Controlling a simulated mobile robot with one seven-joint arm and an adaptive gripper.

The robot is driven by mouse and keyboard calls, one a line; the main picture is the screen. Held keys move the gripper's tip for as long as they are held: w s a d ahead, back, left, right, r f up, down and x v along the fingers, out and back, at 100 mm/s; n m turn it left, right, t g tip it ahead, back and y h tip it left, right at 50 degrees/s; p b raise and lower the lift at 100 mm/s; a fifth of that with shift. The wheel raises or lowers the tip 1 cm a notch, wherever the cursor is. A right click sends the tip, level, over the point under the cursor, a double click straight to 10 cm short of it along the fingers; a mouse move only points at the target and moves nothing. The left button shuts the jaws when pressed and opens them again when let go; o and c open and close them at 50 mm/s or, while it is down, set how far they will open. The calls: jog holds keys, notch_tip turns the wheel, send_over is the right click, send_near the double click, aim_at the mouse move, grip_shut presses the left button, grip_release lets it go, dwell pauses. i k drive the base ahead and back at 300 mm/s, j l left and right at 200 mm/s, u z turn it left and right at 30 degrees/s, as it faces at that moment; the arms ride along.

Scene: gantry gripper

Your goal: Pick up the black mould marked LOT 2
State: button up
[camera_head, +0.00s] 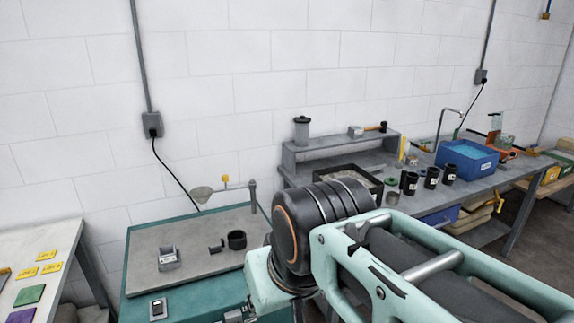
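Several black cylindrical moulds stand upright in a group on the grey bench along the wall, right of centre. Three show pale labels: a left one (410,184), a middle one (432,178) and a right one (449,174). The lettering is too small to read, so I cannot tell which is LOT 2. A lower dark piece (392,198) sits in front of them. My arm crosses the lower right of the picture, in front of part of the bench. My gripper is not visible, and I cannot tell what it holds.
A dark-rimmed tray (349,170) lies left of the moulds and a blue bin (467,160) stands close to their right. A raised shelf (340,146) is behind. A teal-edged table (135,283) with small parts stands at left.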

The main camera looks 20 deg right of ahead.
aim_at(411, 178)
jog(key=k+l, duration=0.1)
jog(key=l, duration=1.45)
jog(key=k+l, duration=0.15)
jog(key=l, duration=0.6)
jog(key=k+l, duration=0.1)
jog(key=l, duration=1.45)
jog(key=k+l, duration=0.15)
jog(key=l, duration=0.6)
jog(key=k+l, duration=0.1)
jog(key=l, duration=0.65)
